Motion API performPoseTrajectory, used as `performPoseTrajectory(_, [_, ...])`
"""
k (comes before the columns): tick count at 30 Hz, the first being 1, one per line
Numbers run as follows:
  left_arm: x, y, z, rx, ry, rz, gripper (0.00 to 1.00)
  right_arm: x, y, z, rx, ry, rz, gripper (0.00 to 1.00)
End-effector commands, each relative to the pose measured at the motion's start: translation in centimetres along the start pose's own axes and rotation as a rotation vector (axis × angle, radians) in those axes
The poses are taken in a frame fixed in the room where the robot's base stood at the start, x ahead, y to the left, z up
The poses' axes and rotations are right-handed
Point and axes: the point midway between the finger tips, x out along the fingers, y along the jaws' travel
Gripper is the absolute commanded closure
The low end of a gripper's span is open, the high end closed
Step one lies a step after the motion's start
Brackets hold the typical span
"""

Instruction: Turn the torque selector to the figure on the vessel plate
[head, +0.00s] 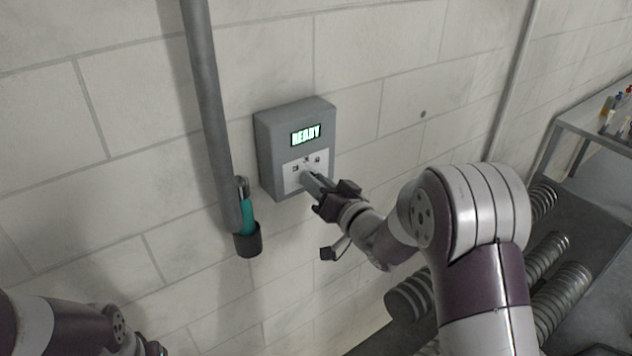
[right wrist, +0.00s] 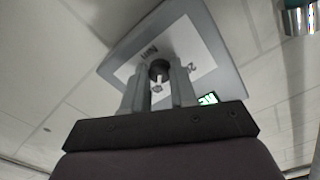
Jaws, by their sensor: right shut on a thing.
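A grey wall box (head: 265,150) has a lit green display (head: 306,135) reading READY. Below it is a white panel (head: 291,175) with small dark figures, too small to read. The right wrist view shows this panel upside down, with a "20" at its right. The dark round selector knob (right wrist: 159,68) with a pale pointer sits between my right fingers there. My right gripper (head: 308,179) is at the panel, shut on the knob; it also shows in the right wrist view (right wrist: 160,84). Only the dark end of my left gripper (head: 152,348) shows at the bottom edge. I cannot make out a vessel plate.
A teal-handled tool (head: 246,215) stands in a dark wall cup (head: 248,241), left of the box beside a grey vertical pipe (head: 208,100). Ribbed cylinders (head: 560,290) and a bench (head: 580,127) with small items are at the right. The wall left of the pipe is bare.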

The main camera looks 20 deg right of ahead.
Motion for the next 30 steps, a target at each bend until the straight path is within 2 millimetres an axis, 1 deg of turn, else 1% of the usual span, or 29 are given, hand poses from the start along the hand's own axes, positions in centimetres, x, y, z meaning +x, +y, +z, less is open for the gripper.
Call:
performPoseTrajectory(1, [-0.02, 0.00, 0.00, 0.000, 0.000, 0.000, 0.57, -0.10, 0.17, 0.32, 0.015, -0.007, 0.005, 1.00])
performPoseTrajectory(7, [-0.06, 0.00, 0.00, 0.000, 0.000, 0.000, 0.57, -0.11, 0.19, 0.35, 0.045, -0.007, 0.005, 1.00])
performPoseTrajectory(19, [-0.05, 0.00, 0.00, 0.000, 0.000, 0.000, 0.57, -0.11, 0.20, 0.37, 0.050, -0.008, 0.006, 1.00])
performPoseTrajectory(20, [-0.05, 0.00, 0.00, 0.000, 0.000, 0.000, 0.57, -0.11, 0.20, 0.37, 0.050, -0.007, 0.006, 0.67])
performPoseTrajectory(21, [-0.05, 0.00, -0.01, 0.000, 0.000, 0.000, 0.57, -0.11, 0.19, 0.35, 0.050, -0.007, 0.005, 0.54])
performPoseTrajectory(22, [-0.05, 0.00, -0.01, 0.000, 0.000, 0.000, 0.57, -0.10, 0.18, 0.32, 0.049, -0.006, 0.005, 0.48])
performPoseTrajectory(30, [-0.04, 0.00, 0.00, 0.000, 0.000, 0.000, 0.57, -0.09, 0.09, 0.14, 0.047, -0.002, 0.002, 0.48])
